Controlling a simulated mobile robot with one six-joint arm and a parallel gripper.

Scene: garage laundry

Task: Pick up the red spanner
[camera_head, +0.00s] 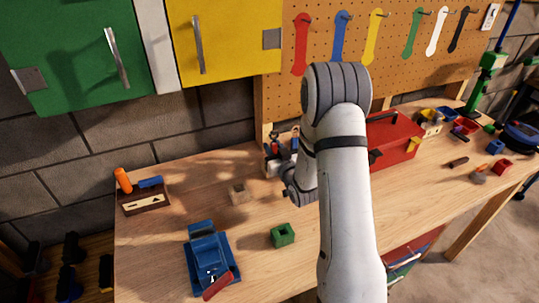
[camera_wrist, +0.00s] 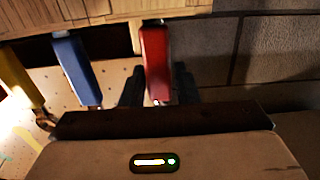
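The red spanner (camera_head: 301,45) hangs at the left end of the row on the pegboard.
The blue spanner (camera_head: 340,23) and yellow spanner (camera_head: 373,37) hang to the right of the red one. Below are the wooden workbench (camera_head: 275,275), a red toolbox (camera_head: 396,137), a blue vise (camera_head: 207,255) and a green block (camera_head: 283,235). Green and yellow cabinets (camera_head: 225,40) are at left.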

